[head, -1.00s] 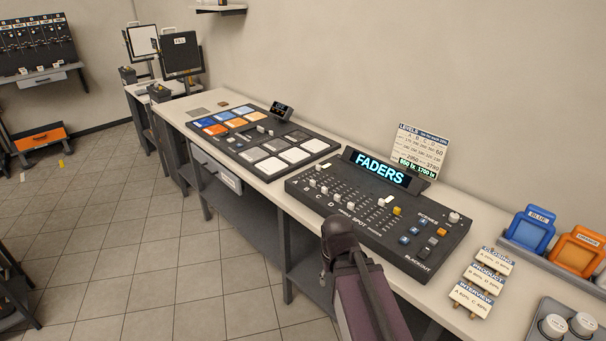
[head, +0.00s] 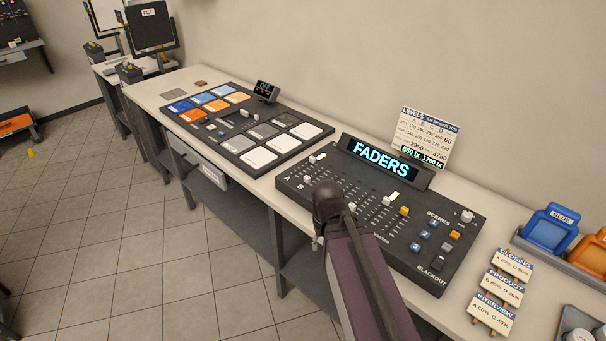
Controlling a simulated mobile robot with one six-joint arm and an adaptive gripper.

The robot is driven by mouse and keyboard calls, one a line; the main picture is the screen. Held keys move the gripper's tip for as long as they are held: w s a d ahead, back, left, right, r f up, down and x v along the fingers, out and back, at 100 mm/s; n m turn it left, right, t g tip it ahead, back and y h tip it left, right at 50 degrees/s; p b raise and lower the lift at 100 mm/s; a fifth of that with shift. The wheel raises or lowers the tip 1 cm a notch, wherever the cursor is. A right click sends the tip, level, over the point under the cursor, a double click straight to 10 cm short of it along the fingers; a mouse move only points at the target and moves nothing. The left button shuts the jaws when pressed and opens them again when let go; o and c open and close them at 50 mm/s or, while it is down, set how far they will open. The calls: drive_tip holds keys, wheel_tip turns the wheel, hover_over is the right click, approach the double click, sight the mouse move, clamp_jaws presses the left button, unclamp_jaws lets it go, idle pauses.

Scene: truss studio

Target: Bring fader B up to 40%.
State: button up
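The fader console (head: 460,257) lies on the long bench, with a lit FADERS display (head: 386,165) along its back. Fader B's white cap (head: 306,180) sits near the front end of its slot, just right of the A slot, whose cap (head: 318,158) is farther back. My arm reaches in from the bottom and covers the front middle of the console, including the C and D caps. My gripper is not clearly visible; its end is hidden behind the arm's dark wrist. I cannot tell whether it touches anything.
A LEVELS card (head: 427,140) stands behind the display. A pad panel (head: 262,133) lies to the left on the bench. Scene cards (head: 503,287) and blue and orange holders (head: 548,232) stand to the right.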

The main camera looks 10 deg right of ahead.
drive_tip(key=shift+w+d, duration=0.1)
idle(0.3)
wheel_tip(320, 180, up, 14)
drive_tip(key=n+p, duration=0.7)
drive_tip(key=p, duration=0.7)
hover_over(307, 177)
drive_tip(key=shift+f, duration=0.1)
drive_tip(key=shift+f+b, duration=0.25)
drive_tip(key=shift+b, duration=0.05)
wheel_tip(307, 177, down, 13)
drive_tip(key=b, duration=1.3)
drive_tip(key=shift+f, duration=0.15)
clamp_jaws()
